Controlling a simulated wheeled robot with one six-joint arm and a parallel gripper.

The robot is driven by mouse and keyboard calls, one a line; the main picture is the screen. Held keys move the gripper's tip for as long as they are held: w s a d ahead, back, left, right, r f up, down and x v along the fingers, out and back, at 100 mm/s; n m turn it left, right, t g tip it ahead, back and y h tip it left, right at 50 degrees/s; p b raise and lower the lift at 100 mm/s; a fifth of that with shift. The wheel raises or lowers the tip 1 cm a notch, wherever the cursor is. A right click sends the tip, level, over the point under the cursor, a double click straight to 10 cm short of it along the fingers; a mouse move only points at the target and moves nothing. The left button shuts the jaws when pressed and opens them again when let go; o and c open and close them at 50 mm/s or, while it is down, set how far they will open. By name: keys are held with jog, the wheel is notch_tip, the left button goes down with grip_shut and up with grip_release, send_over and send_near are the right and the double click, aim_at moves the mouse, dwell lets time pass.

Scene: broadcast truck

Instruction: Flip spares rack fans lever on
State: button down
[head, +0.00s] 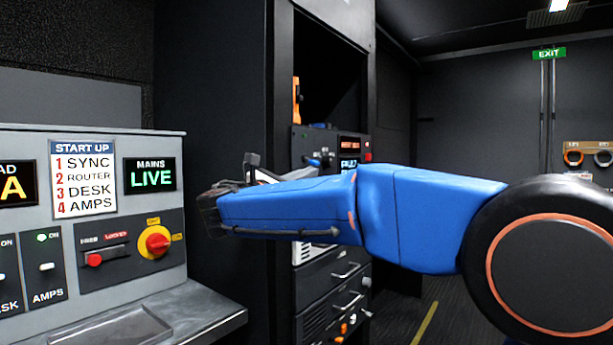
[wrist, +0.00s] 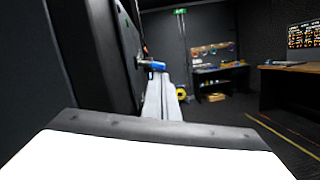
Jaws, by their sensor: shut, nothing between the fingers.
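A black rack panel (head: 345,143) behind my arm carries a small blue-handled lever (head: 316,161) beside lit red and blue-white displays. No fans label is readable, so I cannot confirm which lever it is. In the wrist view a blue handle (wrist: 152,65) sticks out sideways from the dark rack face on the left. My gripper (wrist: 157,84) is shut and empty, its pale fingers pointing forward with the tips close to the blue handle in the picture. I cannot tell whether they touch it. In the head view my blue arm hides most of the gripper and the lower panel.
A grey control console (head: 112,215) with a red rotary switch (head: 155,243) and toggles stands at left. Rack drawers with handles (head: 347,300) lie below my arm. In the wrist view, open floor (wrist: 225,125) and desks (wrist: 285,85) lie to the right.

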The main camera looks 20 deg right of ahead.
jog(key=shift+s+d+r+n, duration=0.15)
jog(key=shift+s+r+n, duration=0.05)
jog(key=shift+n, duration=0.6)
jog(key=n, duration=0.1)
jog(key=n+t, duration=0.1)
jog(key=n, duration=0.1)
jog(key=r+n+y, duration=0.1)
jog(key=shift+s+d+r+n+t, duration=0.1)
jog(key=shift+s+d+n+t, duration=0.2)
jog(key=shift+s+n+t, duration=0.1)
jog(key=shift+w, duration=0.1)
jog(key=shift+a, duration=0.1)
